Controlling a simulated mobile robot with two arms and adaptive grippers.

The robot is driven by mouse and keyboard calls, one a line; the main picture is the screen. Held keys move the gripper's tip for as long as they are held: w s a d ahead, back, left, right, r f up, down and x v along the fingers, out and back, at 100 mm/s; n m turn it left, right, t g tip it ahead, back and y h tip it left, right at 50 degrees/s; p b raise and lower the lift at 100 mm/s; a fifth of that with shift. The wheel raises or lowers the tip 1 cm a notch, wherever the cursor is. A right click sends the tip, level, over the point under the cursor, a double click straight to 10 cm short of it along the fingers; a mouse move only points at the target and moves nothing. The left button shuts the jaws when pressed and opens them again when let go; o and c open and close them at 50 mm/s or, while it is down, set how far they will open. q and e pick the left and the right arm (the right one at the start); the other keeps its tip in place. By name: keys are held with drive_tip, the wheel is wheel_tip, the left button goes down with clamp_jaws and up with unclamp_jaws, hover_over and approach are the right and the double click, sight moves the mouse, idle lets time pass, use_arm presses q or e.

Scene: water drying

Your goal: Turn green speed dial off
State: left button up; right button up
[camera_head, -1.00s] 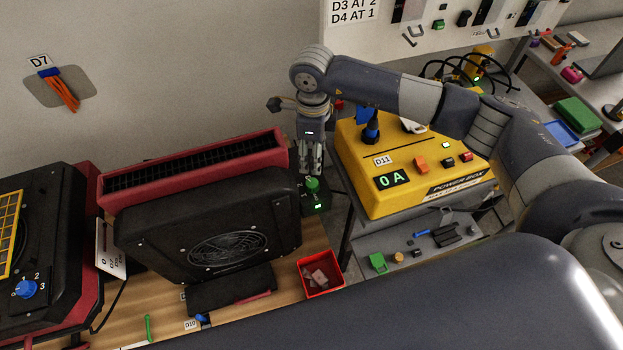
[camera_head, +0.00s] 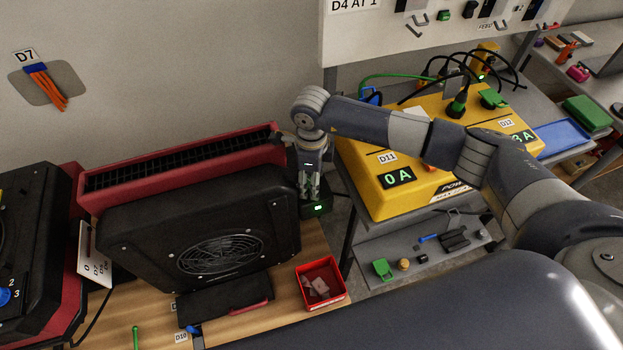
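A small black box (camera_head: 318,211) with a lit green display stands on the wooden bench, at the right end of the black fan unit (camera_head: 205,235). The green dial on top of this box is hidden behind my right gripper now. My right gripper (camera_head: 311,197) points down at the top of the box, its fingers at the dial's place. Whether the fingers are closed on the dial is too small to tell. My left gripper is not in view.
A red-framed vent (camera_head: 185,165) stands behind the fan. A yellow power box (camera_head: 385,205) reading 0 A is close on the right, under my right arm. A red bin (camera_head: 335,298) with grey pieces sits in front.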

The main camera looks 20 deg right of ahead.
drive_tip(key=c, duration=1.1)
drive_tip(key=shift+o, duration=0.2)
drive_tip(key=shift+f+n+b, duration=0.15)
drive_tip(key=shift+n+b, duration=0.35)
drive_tip(key=shift+b, duration=0.4)
drive_tip(key=n+b, duration=0.7)
drive_tip(key=b, duration=0.2)
drive_tip(key=shift+f, duration=0.1)
drive_tip(key=shift+n+b, duration=1.4)
drive_tip(key=shift+b, duration=0.05)
drive_tip(key=shift+r, duration=0.2)
